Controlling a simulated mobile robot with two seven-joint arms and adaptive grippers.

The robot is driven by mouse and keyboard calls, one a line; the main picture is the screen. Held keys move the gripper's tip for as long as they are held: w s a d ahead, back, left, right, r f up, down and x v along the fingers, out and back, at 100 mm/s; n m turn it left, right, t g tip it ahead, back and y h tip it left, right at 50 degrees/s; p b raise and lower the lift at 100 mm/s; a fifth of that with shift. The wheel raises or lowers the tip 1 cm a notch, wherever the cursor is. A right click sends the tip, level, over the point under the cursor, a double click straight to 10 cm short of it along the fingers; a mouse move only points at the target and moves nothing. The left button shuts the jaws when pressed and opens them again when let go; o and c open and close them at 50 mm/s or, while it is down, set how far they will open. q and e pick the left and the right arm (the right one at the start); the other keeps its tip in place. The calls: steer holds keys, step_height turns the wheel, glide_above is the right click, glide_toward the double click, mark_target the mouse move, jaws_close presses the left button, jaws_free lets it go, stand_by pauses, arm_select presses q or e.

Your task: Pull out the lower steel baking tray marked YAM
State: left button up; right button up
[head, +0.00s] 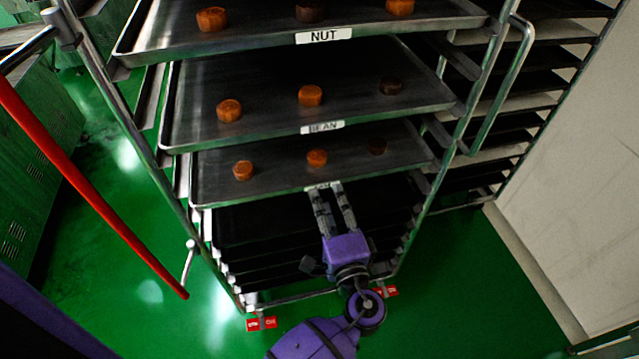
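The third steel tray (278,178) down in the rack carries several small round pieces. The label (318,186) on its front lip is mostly covered by my gripper's fingertips, so I cannot read it. My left gripper (327,190) is at the middle of this front lip, its two fingers apart with a gap between them. I cannot tell whether the tips touch the lip. The tray sits in the rack under the tray marked BEAN (390,107) and the tray marked NUT (400,30). My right gripper is not in view.
The metal rack (128,118) has upright posts on both sides of the trays and a bent handle (497,85) at right. Dark empty-looking levels lie below. A red bar (95,200) slants at left. A pale wall (575,170) stands right; green floor (470,290) is clear.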

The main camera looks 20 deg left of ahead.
mark_target(322, 186)
arm_select(q)
steer(key=p+x, duration=0.1)
steer(key=x, duration=0.5)
steer(key=shift+w, duration=0.1)
steer(key=shift+c, duration=0.5)
jaws_close()
